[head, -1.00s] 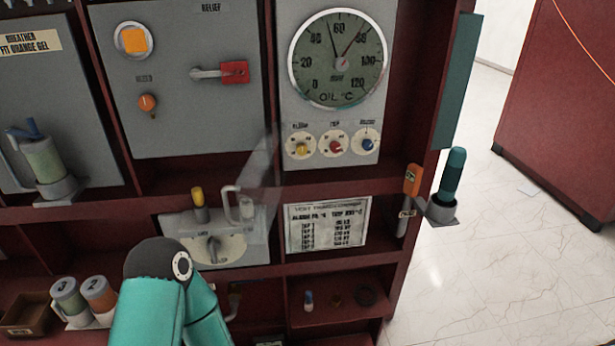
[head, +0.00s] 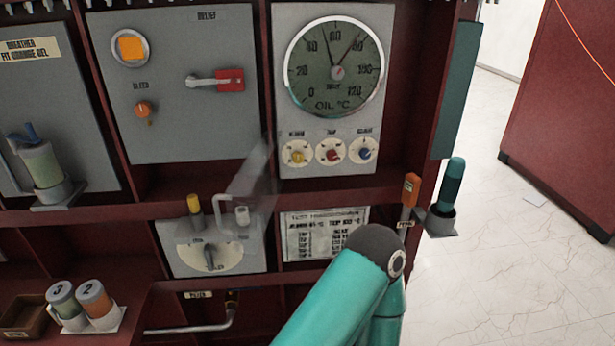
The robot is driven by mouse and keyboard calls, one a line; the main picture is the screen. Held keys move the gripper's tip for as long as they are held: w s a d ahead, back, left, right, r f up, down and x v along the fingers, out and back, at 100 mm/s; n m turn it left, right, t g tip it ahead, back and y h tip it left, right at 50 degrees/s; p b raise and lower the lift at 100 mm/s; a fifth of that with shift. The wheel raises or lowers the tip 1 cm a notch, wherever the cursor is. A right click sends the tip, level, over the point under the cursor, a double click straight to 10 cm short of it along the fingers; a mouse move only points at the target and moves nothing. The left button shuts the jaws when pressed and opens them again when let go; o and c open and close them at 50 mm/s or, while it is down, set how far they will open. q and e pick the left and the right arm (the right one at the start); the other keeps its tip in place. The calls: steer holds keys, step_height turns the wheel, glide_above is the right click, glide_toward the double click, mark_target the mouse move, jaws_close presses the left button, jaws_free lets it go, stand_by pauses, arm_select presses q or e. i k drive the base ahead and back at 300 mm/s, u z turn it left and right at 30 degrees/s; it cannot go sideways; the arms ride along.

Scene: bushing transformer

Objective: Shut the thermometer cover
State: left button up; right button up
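The thermometer (head: 335,66) is a round dial marked OIL °C on a grey panel (head: 325,168), with three coloured knobs below it. Its cover appears to be the clear sheet (head: 252,172) at the panel's lower left. The sheet stands open, swung out to the left, seen nearly edge-on, and the dial face is uncovered. A pale handle (head: 226,200) shows at the sheet's outer lower end. Neither of my grippers shows; only a teal link of my arm is in view at the bottom right of centre.
A grey box with a dial (head: 208,257) sits just below the sheet. A paper label plate (head: 320,234) is partly behind my arm. A cup with a teal-handled tool (head: 450,190) is fixed at the cabinet's right edge. Open floor (head: 500,240) lies to the right.

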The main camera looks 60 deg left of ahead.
mark_target(217, 197)
steer(key=z, duration=0.1)
steer(key=k, duration=1.65)
steer(key=u, duration=0.7)
steer(key=i, duration=0.4)
steer(key=u, duration=0.5)
steer(key=k, duration=0.45)
steer(key=u, duration=0.25)
steer(key=i, duration=0.45)
steer(key=z, duration=0.1)
